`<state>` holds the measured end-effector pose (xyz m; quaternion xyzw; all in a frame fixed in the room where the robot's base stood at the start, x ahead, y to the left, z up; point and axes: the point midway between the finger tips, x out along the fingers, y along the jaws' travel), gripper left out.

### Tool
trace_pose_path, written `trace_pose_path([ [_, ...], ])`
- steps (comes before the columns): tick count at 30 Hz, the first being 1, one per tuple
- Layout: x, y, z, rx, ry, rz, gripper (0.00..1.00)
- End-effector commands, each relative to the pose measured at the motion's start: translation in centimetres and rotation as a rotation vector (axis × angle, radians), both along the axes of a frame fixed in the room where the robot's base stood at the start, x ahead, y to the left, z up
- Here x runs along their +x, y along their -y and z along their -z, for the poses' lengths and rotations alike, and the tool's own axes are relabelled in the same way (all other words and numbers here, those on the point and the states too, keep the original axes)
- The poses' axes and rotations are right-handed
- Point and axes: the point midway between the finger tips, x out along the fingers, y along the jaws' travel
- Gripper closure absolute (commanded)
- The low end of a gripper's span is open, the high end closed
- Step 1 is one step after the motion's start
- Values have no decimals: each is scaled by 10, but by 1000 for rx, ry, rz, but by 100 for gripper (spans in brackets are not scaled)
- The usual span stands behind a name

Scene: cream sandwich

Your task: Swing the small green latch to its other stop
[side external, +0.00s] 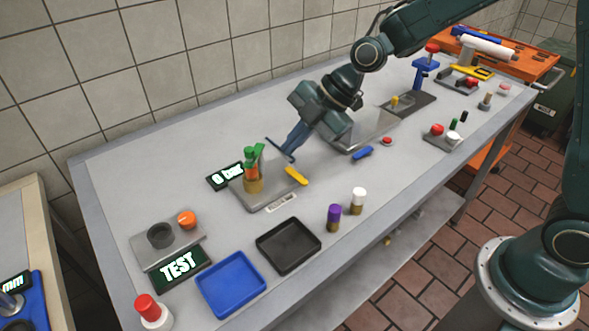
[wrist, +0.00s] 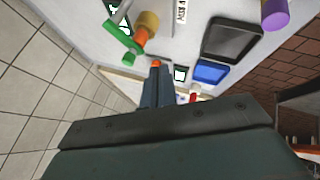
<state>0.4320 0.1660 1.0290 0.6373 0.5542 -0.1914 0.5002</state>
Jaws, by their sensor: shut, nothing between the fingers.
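The small green latch (side external: 253,157) sits on top of an orange and brass upright fitting (side external: 253,181), which stands on a grey plate (side external: 262,207). In the wrist view the green latch (wrist: 124,41) shows as a hooked piece at the upper left, beside the orange and brass body (wrist: 146,27). My gripper (side external: 288,155) is shut and empty. It is to the right of the latch, apart from it, pointing down over the plate's far right side. Its closed fingers show in the wrist view (wrist: 157,72). Which stop the latch rests at, I cannot tell.
A yellow lever (side external: 296,176) lies on the plate near my fingertips, and a "0 bar" display (side external: 225,177) is behind left. A black tray (side external: 288,247), a blue tray (side external: 231,284) and purple (side external: 333,217) and white (side external: 357,200) capped cylinders stand in front. The tiled wall is behind.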

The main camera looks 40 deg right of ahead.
Motion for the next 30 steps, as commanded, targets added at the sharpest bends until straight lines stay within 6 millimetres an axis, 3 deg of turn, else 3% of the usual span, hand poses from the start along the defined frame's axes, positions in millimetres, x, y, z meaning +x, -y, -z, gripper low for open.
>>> trace_pose_path([
  [8,11,-20,31,-1,-3,-2,100],
  [18,42,-29,29,-1,0,0,100],
  [30,49,-32,29,-1,-1,1,100],
])
